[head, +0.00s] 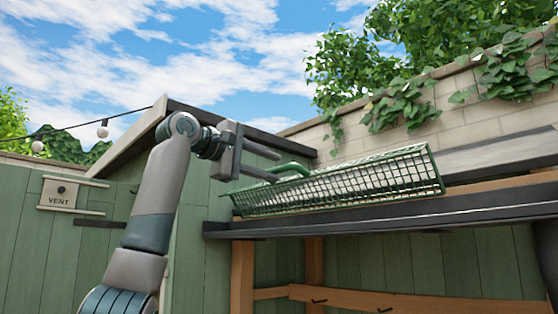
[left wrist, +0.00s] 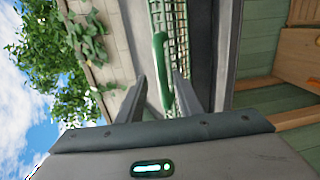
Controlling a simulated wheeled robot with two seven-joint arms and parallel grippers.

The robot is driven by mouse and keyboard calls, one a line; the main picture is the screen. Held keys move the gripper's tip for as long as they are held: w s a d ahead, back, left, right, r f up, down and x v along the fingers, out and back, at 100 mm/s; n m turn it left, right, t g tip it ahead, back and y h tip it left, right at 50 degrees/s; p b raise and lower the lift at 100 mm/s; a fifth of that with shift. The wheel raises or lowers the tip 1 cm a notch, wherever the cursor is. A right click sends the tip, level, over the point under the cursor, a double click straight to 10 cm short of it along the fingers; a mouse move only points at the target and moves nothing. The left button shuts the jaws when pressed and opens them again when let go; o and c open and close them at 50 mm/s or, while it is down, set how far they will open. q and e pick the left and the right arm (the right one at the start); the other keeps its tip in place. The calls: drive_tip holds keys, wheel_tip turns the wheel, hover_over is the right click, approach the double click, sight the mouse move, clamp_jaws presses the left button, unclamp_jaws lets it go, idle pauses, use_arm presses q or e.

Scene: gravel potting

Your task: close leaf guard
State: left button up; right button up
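The leaf guard (head: 350,183) is a green wire mesh panel above the dark gutter (head: 380,216) along the shed roof edge. It stands tilted up, its mesh face turned toward me. A green bar handle (head: 292,167) sticks out at its left end. My left gripper (head: 277,167) is at that end, with its two fingers apart. In the left wrist view the handle (left wrist: 160,60) reaches between the open fingers (left wrist: 160,77), with gaps showing beside it. The mesh (left wrist: 170,20) runs on beyond them. My right gripper is not in view.
A pale block wall (head: 470,125) with ivy stands behind the guard. A green shed wall with a vent box (head: 59,194) is at the left. Below the gutter is a wooden rail (head: 400,300) with hooks. Open sky lies above my left arm.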

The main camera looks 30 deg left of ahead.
sight(279, 169)
use_arm(q)
drive_tip(key=shift+p+x, duration=0.7)
drive_tip(key=shift+x, duration=1.2)
